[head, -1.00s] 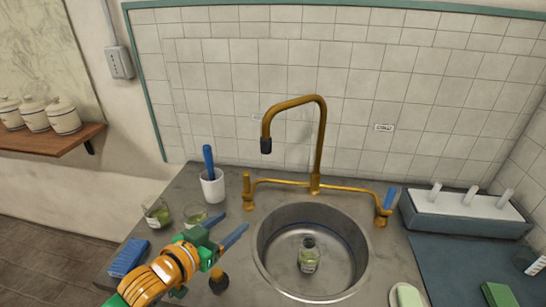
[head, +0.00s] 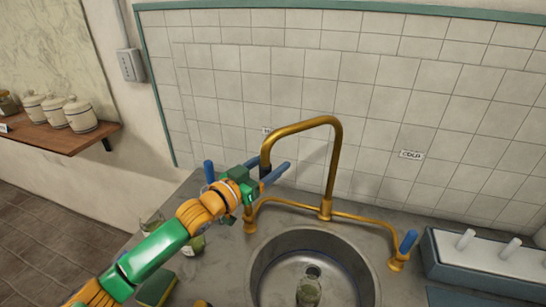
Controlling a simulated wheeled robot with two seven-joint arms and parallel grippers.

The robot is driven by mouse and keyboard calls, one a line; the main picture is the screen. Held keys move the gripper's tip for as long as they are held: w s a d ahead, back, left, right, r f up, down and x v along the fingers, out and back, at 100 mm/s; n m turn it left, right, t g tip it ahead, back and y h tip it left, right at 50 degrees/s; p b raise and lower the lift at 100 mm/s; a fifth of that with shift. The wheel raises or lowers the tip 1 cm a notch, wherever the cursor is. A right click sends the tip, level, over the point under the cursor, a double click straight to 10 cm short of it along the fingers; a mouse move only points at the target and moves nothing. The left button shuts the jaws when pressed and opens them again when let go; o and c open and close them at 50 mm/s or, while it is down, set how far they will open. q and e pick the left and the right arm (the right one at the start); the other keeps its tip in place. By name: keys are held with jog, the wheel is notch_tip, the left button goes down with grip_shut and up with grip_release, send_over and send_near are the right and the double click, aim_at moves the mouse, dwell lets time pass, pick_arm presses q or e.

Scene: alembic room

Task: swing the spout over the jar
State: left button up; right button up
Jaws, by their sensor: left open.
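The brass spout (head: 305,124) arches up from the tap base and its free end hangs toward the left, off to the left of the sink bowl. The jar (head: 309,292), glass with greenish contents, stands in the sink below, cut by the bottom edge of the view. My left gripper (head: 266,172) is open at the spout's hanging end, its blue fingers on either side of the dark nozzle in the picture. The nozzle is mostly hidden; I cannot tell whether the fingers touch it. My right gripper is not in view.
The steel sink (head: 262,262) is set in the grey counter. Tap handles stand at left (head: 250,222) and right (head: 404,248). A white peg rack (head: 480,262) is at right. Jars and a sponge (head: 156,290) lie near my left arm. The tiled wall stands close behind the tap.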

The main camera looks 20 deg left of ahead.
pick_arm(q)
jog(key=shift+w+d+f, duration=0.15)
jog(key=shift+w+d, duration=0.05)
jog(key=shift+w, duration=0.25)
jog(key=shift+w+d+f, duration=0.1)
jog(key=shift+w+d, duration=0.05)
jog(key=shift+w, duration=0.25)
jog(key=shift+s, duration=0.15)
jog(key=shift+c, duration=0.3)
jog(key=shift+s+a+r, duration=0.1)
jog(key=shift+s+a, duration=0.05)
jog(key=c, duration=0.3)
grip_shut()
